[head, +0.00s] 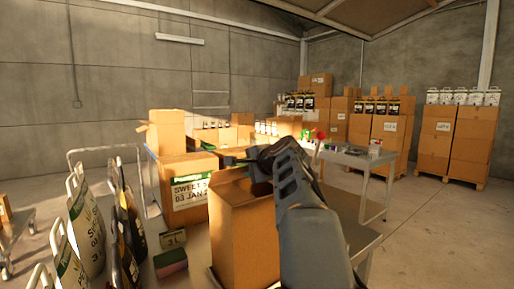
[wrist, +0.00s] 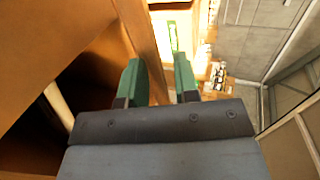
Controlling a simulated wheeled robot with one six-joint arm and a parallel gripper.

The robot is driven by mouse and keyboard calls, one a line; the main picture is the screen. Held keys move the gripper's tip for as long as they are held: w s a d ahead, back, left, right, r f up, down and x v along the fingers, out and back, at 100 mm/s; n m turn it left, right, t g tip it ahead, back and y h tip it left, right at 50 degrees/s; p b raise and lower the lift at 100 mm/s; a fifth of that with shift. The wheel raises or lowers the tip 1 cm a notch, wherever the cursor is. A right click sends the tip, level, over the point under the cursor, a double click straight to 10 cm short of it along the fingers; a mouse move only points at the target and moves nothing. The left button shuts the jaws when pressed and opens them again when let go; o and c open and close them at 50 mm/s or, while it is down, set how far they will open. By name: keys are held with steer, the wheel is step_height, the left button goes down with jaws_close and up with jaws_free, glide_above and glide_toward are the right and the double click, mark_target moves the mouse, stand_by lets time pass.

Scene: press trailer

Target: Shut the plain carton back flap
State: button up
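The plain carton (head: 243,245) stands open at the front of the table, its inside dark. My arm reaches over its right side, and my gripper (head: 242,157) is above its far edge. In the wrist view, the carton's brown inner face (wrist: 50,35) and dark opening fill the left. The two green fingers of my gripper (wrist: 160,78) are apart. A narrow brown board (wrist: 143,40), perhaps the back flap, runs down between or just behind them; I cannot tell whether they touch it. The arm hides part of the carton's top in the head view.
A labelled carton (head: 188,200) stands close behind on the left, with an open carton (head: 167,132) beyond it. Tall bags (head: 88,220) stand at the left. A side table (head: 355,160) is at the right. Stacked cartons (head: 388,135) line the back; the floor at right is clear.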

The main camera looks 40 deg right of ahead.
steer(key=s+a+r, duration=0.6)
steer(key=s+r, duration=0.4)
steer(key=s, duration=0.2)
steer(key=shift+s+p, duration=0.3)
steer(key=shift+s, duration=0.05)
steer(key=shift+a, duration=0.1)
